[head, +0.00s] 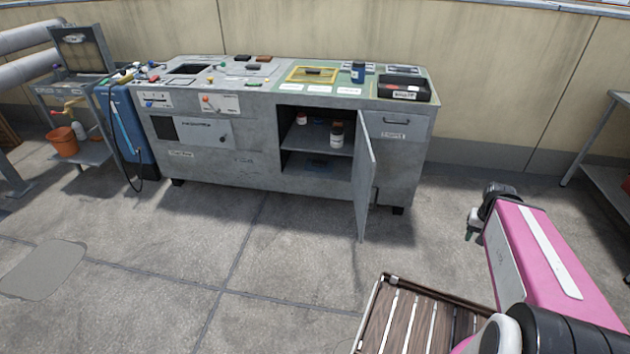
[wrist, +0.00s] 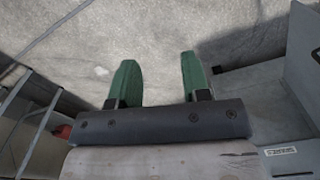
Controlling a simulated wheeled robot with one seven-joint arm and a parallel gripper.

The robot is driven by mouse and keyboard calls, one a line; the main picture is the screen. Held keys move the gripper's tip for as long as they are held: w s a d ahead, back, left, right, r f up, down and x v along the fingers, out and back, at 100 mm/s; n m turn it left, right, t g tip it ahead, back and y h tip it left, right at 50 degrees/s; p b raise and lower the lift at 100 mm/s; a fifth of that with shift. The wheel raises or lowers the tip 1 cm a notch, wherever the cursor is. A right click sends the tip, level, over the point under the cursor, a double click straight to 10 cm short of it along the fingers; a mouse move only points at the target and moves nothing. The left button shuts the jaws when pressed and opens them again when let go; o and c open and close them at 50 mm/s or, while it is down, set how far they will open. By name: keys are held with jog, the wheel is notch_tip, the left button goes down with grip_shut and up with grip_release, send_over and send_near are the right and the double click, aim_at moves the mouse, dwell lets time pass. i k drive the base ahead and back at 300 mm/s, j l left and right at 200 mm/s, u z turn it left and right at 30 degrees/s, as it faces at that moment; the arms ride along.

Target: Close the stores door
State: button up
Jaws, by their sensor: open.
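The stores door (head: 364,180) is a grey metal panel on the front of the long grey cabinet (head: 235,160). It stands wide open, swung out from the right side of a dark two-level compartment (head: 300,165). My gripper (head: 473,226) is to the right of the door, in front of the cabinet and apart from it. In the wrist view its two green fingers (wrist: 160,80) are spread with nothing between them. A grey panel with a small label (wrist: 281,151) shows at the right of the wrist view. I cannot tell whether the door's edge shows there.
Small jars (head: 336,134) stand on the compartment's shelf. A metal bench (head: 605,165) is at the right. The floor before the cabinet is clear.

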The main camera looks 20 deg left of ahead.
aim_at(364, 160)
jog(key=i+l+u, duration=0.2)
jog(key=u, duration=0.3)
jog(key=i+l+u, duration=0.15)
jog(key=u, duration=0.35)
jog(key=l+u, duration=0.45)
jog(key=k, duration=0.6)
